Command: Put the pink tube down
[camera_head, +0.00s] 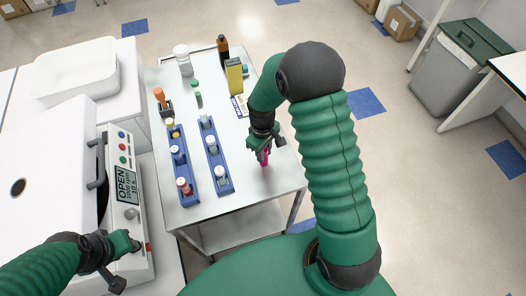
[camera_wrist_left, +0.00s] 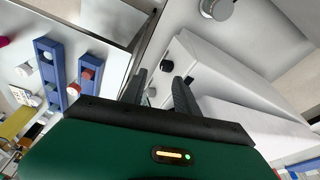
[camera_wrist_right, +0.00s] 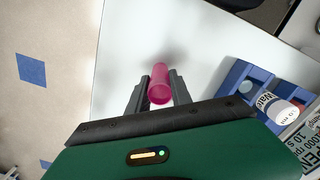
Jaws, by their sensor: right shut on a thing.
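The pink tube (camera_head: 264,160) is held below my right gripper (camera_head: 262,150), over the right front part of the white table (camera_head: 262,184). In the right wrist view the pink tube (camera_wrist_right: 159,84) stands between the two fingers of my right gripper (camera_wrist_right: 158,92), which are shut on it. A faint shadow lies beside it on the white top; I cannot tell whether its lower end touches. My left gripper (camera_head: 132,244) is at the front panel of the machine (camera_head: 128,180). In the left wrist view its fingers (camera_wrist_left: 160,88) are apart with nothing between them.
Two blue racks (camera_head: 218,165) (camera_head: 178,170) with capped tubes stand left of the pink tube. A yellow box (camera_head: 234,76), a brown bottle (camera_head: 223,50) and a white bottle (camera_head: 183,60) stand at the back. Bare tabletop surrounds the pink tube at the front right.

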